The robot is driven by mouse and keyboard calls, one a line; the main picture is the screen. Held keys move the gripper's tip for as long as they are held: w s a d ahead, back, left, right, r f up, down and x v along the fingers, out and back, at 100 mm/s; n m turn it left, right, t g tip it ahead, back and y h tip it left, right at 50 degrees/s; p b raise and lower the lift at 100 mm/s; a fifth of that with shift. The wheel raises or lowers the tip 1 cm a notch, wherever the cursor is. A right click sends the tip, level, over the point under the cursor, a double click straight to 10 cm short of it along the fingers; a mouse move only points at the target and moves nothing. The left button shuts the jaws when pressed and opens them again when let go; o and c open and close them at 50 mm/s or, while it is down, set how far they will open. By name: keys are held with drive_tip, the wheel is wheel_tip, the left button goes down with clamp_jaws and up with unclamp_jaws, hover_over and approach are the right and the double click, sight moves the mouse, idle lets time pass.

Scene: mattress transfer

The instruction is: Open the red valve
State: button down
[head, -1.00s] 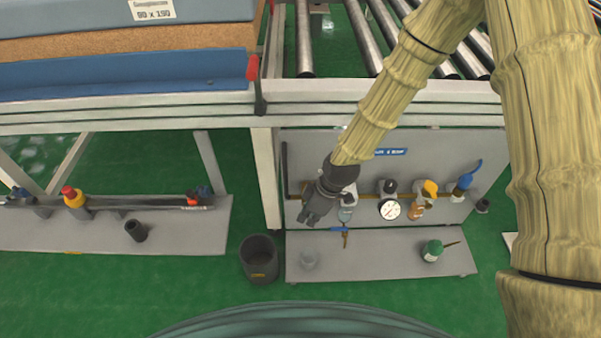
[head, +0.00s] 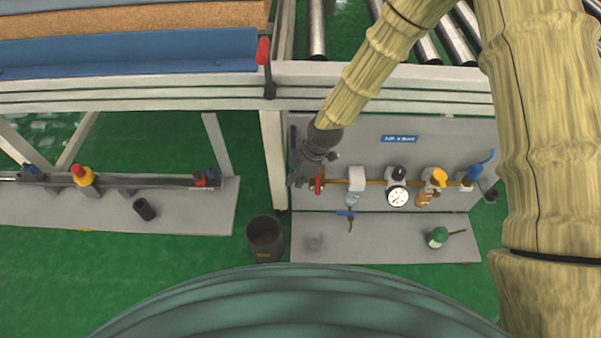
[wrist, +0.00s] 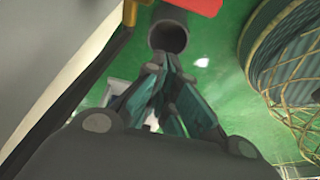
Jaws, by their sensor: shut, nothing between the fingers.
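The red valve handle (head: 319,181) is at the left end of the brass pipe on the grey panel. It stands roughly upright, side-on to the head camera. My gripper (head: 297,181) is just left of it, pointing down, with its fingers together and nothing held. In the wrist view my gripper (wrist: 160,62) is shut, and a red piece (wrist: 195,4), likely the valve handle, shows at the top edge, apart from the fingertips. My gripper partly hides the pipe's left end.
Right along the pipe are a white box (head: 356,178), a gauge (head: 397,197), a yellow knob (head: 439,177) and a blue handle (head: 482,165). A dark bin (head: 265,240) stands below left. A white post (head: 272,160) is close left of my gripper. A red-gripped lever (head: 263,52) is above.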

sight(318, 182)
drive_tip(key=shift+d+f+b, duration=0.15)
drive_tip(key=shift+d+f, duration=0.15)
drive_tip(key=shift+d, duration=0.6)
drive_tip(key=shift+d+f+b, duration=0.15)
drive_tip(key=shift+d+f, duration=0.1)
drive_tip(key=shift+d, duration=0.65)
